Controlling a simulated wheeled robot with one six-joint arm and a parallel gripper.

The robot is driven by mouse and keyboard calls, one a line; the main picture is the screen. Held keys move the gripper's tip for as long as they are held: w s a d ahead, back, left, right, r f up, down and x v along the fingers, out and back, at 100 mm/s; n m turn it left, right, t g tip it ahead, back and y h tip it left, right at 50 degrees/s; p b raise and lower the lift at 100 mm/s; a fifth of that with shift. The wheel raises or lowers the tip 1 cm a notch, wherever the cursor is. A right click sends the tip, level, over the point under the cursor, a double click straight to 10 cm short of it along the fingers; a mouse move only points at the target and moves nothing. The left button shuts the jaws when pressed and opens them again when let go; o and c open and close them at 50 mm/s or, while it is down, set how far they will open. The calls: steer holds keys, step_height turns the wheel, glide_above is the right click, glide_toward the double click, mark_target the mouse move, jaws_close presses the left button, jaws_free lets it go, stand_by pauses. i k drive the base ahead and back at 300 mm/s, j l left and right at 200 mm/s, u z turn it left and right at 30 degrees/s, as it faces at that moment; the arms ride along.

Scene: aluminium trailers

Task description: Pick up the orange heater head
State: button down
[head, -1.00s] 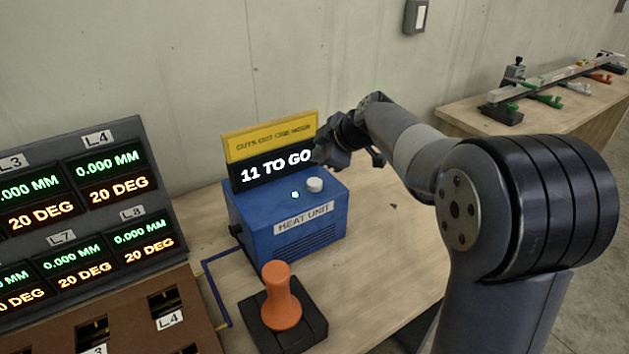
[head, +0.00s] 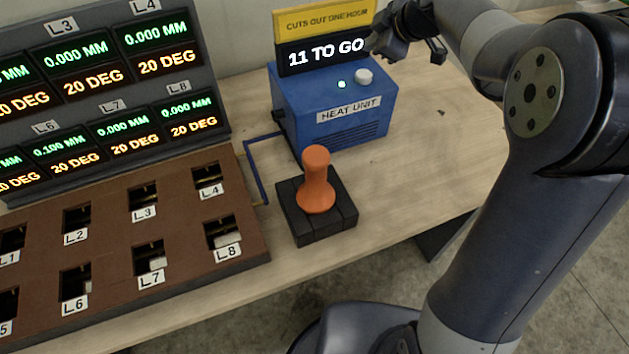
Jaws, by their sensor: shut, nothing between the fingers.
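The orange heater head (head: 316,184) stands upright on a square black base (head: 340,221) near the front edge of the wooden table. It has a round knob top and a wider foot. A blue cable runs beside it from the heat unit. My gripper (head: 378,46) is at the top of the head view, just right of the heat unit's sign and above and behind the heater head. It is shut and empty, well apart from the heater head.
The blue heat unit (head: 335,111) stands behind the heater head, its sign reading "11 TO GO". A brown slotted panel (head: 115,244) with labels L1 to L8 lies left, below a dark display board (head: 105,85). Bare tabletop (head: 435,150) lies right of the heater head.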

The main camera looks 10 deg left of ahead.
mark_target(316, 195)
steer(key=u, duration=2.55)
steer(key=z, duration=1.4)
steer(key=k, duration=0.5)
